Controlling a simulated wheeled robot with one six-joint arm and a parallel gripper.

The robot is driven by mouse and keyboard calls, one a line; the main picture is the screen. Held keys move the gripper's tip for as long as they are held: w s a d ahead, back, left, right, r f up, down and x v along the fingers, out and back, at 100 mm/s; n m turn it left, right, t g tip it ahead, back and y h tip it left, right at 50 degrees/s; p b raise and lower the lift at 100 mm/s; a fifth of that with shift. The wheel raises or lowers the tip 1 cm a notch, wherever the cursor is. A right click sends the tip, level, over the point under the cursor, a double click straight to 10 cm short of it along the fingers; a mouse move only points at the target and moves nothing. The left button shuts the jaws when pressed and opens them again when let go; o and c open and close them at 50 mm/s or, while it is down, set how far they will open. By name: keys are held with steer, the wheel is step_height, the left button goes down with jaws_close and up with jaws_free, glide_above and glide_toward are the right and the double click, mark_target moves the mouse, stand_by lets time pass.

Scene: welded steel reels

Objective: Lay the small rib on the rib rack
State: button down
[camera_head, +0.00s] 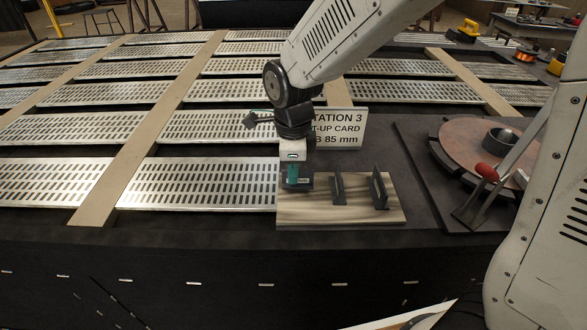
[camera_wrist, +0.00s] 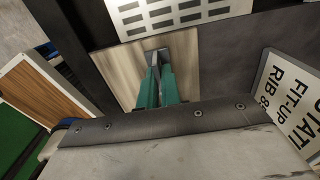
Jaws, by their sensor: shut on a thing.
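The rib rack (camera_head: 350,216) is a pale wood board on the dark bench, with two dark upright pieces (camera_head: 337,188) (camera_head: 379,190) on its middle and right. My gripper (camera_head: 292,181), with green fingers, points down over the board's left part. It is shut on a small dark grey plate, which I take for the small rib (camera_head: 306,183). In the wrist view the grey rib (camera_wrist: 155,56) shows between the fingertips, over the wood (camera_wrist: 120,72). The fingers hide part of it. I cannot tell whether it touches the board.
A station card (camera_head: 340,128) reading "RIB 85 mm" stands behind the rack. A round brown reel plate (camera_head: 475,137) with a red-handled clamp (camera_head: 487,172) lies to the right. Slotted steel strips (camera_head: 195,183) and wooden slats fill the left.

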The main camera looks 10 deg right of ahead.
steer(key=shift+f, duration=0.65)
stand_by(0.8)
steer(key=c, duration=1.5)
jaws_free()
steer(key=shift+r, duration=3.05)
